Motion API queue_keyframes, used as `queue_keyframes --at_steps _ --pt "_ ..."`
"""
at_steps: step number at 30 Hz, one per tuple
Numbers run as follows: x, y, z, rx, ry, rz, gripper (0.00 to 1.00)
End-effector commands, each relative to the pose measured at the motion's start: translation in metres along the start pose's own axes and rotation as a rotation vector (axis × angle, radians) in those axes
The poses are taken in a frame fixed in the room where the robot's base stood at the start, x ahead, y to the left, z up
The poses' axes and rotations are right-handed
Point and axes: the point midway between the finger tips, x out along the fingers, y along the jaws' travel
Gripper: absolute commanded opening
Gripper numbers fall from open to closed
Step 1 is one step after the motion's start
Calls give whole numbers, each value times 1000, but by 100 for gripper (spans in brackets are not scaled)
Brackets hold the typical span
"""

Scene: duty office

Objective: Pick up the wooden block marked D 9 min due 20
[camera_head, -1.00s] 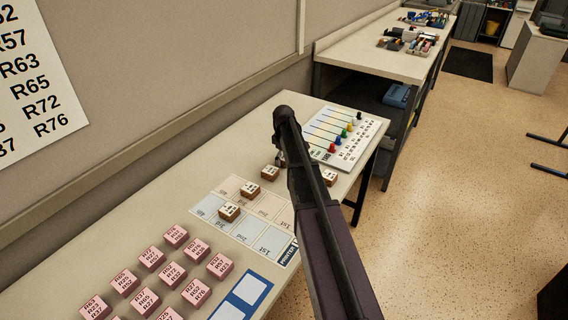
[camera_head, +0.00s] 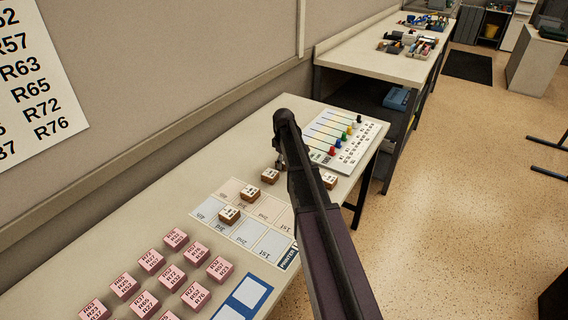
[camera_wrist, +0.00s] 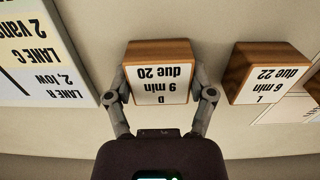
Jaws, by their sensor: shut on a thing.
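The wooden block marked D 9 min due 20 (camera_wrist: 161,76) is in the middle of the wrist view, its white label upside down in the picture. My gripper (camera_wrist: 161,97) has one finger against each side of this block and is shut on it. In the wrist view I cannot tell whether the block touches the table or is just above it.
A block marked L 6 min due 22 (camera_wrist: 267,76) stands close on the right. A lane board (camera_wrist: 40,62) lies on the left. In the head view, other wooden blocks (camera_head: 229,215) stand on or near a printed card (camera_head: 271,243), with pink blocks (camera_head: 172,277) nearer.

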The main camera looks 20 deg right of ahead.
Motion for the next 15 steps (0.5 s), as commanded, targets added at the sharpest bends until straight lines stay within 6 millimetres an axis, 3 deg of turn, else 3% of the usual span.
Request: queue_keyframes --at_steps 15 --pt "-12 0 0 0 0 0 23"
